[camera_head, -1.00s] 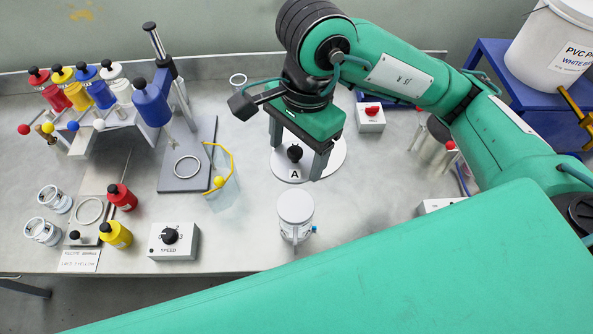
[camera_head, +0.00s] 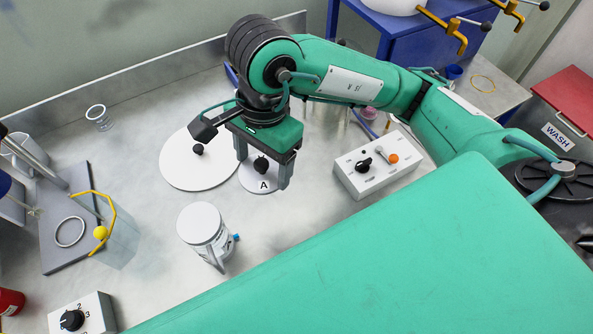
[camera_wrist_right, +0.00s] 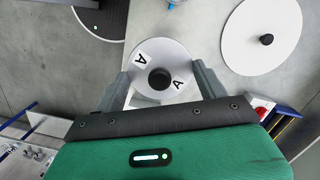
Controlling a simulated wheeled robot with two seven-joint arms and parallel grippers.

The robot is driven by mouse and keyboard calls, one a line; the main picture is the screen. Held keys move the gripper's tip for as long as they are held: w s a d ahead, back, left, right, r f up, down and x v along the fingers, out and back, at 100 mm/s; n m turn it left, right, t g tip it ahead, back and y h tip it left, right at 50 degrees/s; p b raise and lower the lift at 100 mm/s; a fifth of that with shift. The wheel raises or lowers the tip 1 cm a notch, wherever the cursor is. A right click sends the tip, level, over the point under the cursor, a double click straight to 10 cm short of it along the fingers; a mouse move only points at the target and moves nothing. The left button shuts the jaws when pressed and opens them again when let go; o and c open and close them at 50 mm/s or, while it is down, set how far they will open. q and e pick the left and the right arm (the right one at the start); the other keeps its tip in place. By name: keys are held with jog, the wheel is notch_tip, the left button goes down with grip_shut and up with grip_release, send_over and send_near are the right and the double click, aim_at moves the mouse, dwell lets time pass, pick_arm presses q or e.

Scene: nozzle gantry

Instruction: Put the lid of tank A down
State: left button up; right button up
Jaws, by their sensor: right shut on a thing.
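The lid of tank A (camera_head: 263,184) is a small white disc with a black knob and a letter A. My right gripper (camera_head: 264,168) is shut on it, with its fingers at opposite sides of the rim. In the right wrist view the lid (camera_wrist_right: 147,57) sits between the fingertips and shows two A labels. It is over the grey bench; I cannot tell its height or whether it touches. A white-topped container (camera_head: 203,228) with a blue tap stands in front, to the left. I cannot read its label. My left gripper is not in view.
A larger white disc (camera_head: 190,172) with a black knob lies just left of the lid. A white control box (camera_head: 376,172) stands to the right. Bare bench (camera_head: 150,195) shows between beaker and container.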

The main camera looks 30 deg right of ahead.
jog(key=shift+s+d+f, duration=0.1)
jog(key=shift+d+f, duration=0.15)
jog(key=shift+f, duration=0.25)
send_over(274, 220)
jog(key=f, duration=0.4)
jog(key=shift+d+f, duration=0.3)
jog(key=shift+f, duration=0.1)
notch_tip(274, 220, down, 10)
jog(key=shift+f+p, duration=0.1)
jog(key=shift+p, duration=0.5)
notch_tip(274, 220, down, 4)
jog(key=shift+f+p, duration=0.1)
jog(key=shift+p, duration=0.25)
jog(key=shift+f, duration=0.25)
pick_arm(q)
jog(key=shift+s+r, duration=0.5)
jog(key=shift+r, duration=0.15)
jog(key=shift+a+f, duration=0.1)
pick_arm(e)
jog(key=shift+f, duration=0.1)
